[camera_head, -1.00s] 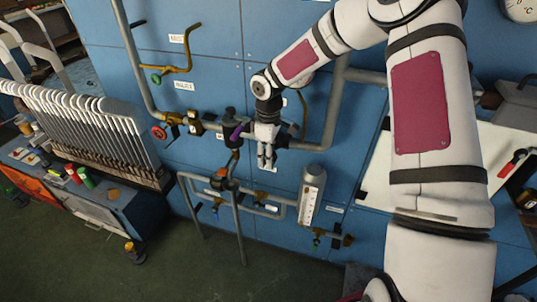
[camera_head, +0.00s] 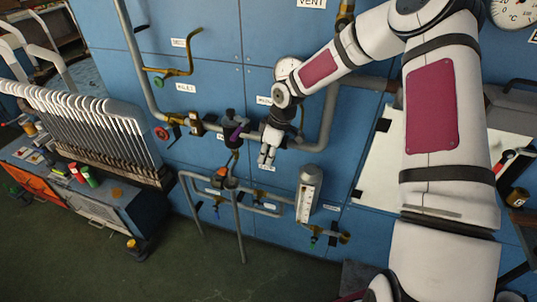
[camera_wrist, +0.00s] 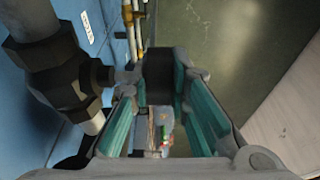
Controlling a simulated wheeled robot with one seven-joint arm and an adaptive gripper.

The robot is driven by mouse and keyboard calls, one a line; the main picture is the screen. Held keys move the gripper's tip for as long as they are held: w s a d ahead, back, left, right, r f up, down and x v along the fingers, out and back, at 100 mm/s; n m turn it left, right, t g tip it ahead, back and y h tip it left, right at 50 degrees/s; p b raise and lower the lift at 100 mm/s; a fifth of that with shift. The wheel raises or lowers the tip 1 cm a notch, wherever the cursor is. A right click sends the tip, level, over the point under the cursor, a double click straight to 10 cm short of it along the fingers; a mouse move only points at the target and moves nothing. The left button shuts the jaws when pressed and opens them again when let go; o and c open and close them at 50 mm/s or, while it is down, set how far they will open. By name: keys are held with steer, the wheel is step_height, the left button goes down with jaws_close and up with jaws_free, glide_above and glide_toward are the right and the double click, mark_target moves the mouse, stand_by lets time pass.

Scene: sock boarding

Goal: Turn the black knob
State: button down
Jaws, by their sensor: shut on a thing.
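The black knob (camera_wrist: 159,76) shows in the wrist view as a dark, short block between the far ends of my fingers. My gripper (camera_wrist: 158,98) has teal inner pads on both sides of it and is shut on it. In the head view my gripper (camera_head: 267,157) points down in front of the blue wall at the pipework. The knob cannot be made out there, and the gripper covers that spot.
A grey pipe with a dark union (camera_wrist: 65,80) runs close beside the fingers at left in the wrist view. A purple-handled black valve (camera_head: 234,140) is left of my gripper. A red handwheel (camera_head: 162,133) is farther left.

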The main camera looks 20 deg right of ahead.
steer(key=t+y, duration=0.1)
steer(key=t+y+p, duration=0.1)
steer(key=y+p, duration=0.1)
steer(key=y, duration=0.1)
steer(key=shift+s+d+f+t, duration=0.15)
steer(key=shift+d+t, duration=0.1)
steer(key=shift+t, duration=0.15)
stand_by(0.4)
steer(key=c, duration=1.5)
jaws_free()
steer(key=v, duration=1.2)
steer(key=shift+s+d+f, duration=0.1)
